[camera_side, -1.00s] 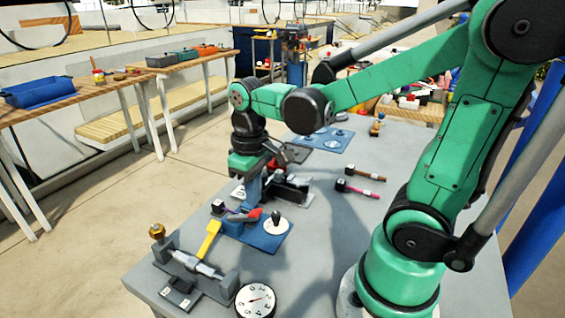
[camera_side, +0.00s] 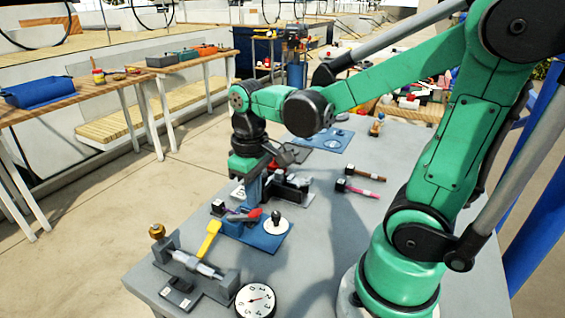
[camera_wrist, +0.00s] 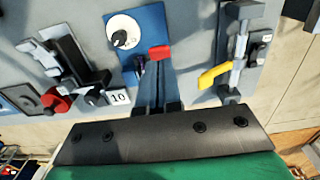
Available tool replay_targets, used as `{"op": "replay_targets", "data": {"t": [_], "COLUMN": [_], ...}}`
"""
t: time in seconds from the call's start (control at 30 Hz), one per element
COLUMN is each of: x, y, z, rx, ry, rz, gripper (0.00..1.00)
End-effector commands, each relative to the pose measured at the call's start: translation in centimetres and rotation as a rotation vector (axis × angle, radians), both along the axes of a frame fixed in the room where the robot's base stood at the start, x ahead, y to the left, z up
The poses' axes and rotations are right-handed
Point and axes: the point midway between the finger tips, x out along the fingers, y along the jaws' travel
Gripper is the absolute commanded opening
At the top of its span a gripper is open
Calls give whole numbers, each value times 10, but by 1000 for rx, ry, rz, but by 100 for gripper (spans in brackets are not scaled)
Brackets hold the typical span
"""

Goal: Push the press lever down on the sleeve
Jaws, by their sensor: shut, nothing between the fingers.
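The press lever with a red grip (camera_side: 252,215) sits on a blue base (camera_side: 264,237). The grip also shows in the wrist view (camera_wrist: 160,52). My gripper (camera_side: 251,203) points down just above and behind the red grip, its blue fingers closed together with nothing between them. In the wrist view the fingers (camera_wrist: 157,66) reach up close to the grip. I cannot tell whether they touch it. The lever's inner end and the sleeve are not clearly visible behind the fingers.
A white disc with a black knob (camera_side: 277,225) stands beside the lever. A fixture with a yellow handle (camera_side: 209,239) and a round dial (camera_side: 255,300) lie in front. Two small hammers (camera_side: 360,180) lie to the right. Grey tabletop there is free.

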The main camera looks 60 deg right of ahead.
Motion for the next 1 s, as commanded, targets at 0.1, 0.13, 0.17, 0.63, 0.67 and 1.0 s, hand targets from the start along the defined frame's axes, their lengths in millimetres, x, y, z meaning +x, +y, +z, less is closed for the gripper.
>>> {"op": "replay_targets", "data": {"t": [0.1, 0.13, 0.17, 0.63, 0.67, 1.0], "x": [0, 0, 0, 0, 0, 0], "y": [0, 0, 0, 0, 0, 0], "z": [-5, -6, -8, -26, -28, -41], "rx": [0, 0, 0, 0, 0, 0], "ry": [0, 0, 0, 0, 0, 0], "rz": [0, 0, 0, 0, 0, 0], "gripper": [0, 0, 0, 0, 0, 0]}}
